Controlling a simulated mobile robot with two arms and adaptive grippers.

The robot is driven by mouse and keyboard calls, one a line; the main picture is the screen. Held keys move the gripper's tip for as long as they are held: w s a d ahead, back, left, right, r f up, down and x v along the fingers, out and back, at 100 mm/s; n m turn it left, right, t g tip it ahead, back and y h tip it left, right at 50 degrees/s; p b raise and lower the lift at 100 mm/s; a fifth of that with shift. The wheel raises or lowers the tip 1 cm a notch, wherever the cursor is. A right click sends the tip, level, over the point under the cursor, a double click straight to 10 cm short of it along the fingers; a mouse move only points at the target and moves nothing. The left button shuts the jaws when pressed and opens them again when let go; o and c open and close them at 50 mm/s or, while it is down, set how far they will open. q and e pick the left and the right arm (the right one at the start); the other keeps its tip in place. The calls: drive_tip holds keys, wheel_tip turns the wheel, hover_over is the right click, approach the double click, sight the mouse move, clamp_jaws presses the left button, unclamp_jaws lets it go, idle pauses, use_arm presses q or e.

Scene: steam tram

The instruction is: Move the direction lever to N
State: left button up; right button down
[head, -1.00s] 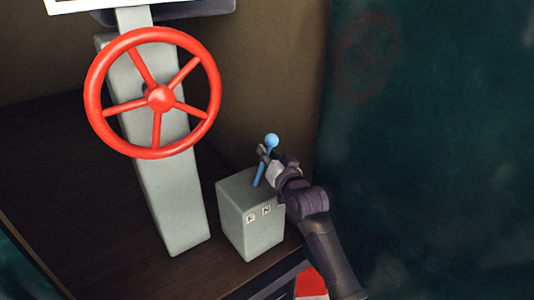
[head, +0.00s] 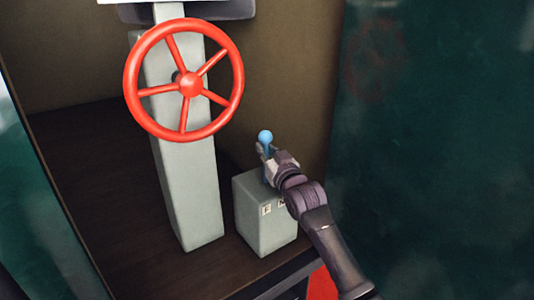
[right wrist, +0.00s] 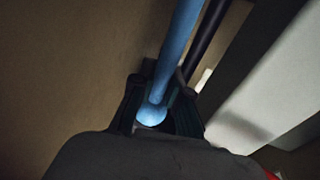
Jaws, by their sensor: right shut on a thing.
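The direction lever (head: 265,137) is a blue rod with a round knob, standing on top of a grey box (head: 262,228). In the head view it looks nearly upright. White labels on the box front read F (head: 266,210) and N (head: 282,203); N is partly covered by my right arm. Any label further right is hidden. My right gripper (head: 267,155) is shut on the lever just below the knob. In the right wrist view the lever (right wrist: 178,45) runs between the gripper's fingers (right wrist: 160,105). My left gripper is not in view.
A red spoked wheel (head: 190,83) on a grey column (head: 190,205) stands left of the box. A brown wall (head: 280,70) lies behind, and a dark green panel (head: 430,130) is at the right. The dark wooden floor (head: 100,180) at left is clear.

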drive_tip(key=c, duration=1.6)
unclamp_jaws()
drive_tip(key=shift+o, duration=2.3)
drive_tip(key=shift+s+d+f, duration=0.1)
drive_tip(key=shift+s+d, duration=0.05)
drive_tip(key=shift+s, duration=0.25)
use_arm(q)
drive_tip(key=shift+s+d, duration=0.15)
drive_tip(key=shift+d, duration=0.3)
use_arm(e)
drive_tip(key=r+v, duration=0.1)
drive_tip(key=v, duration=1)
drive_tip(key=shift+f, duration=0.5)
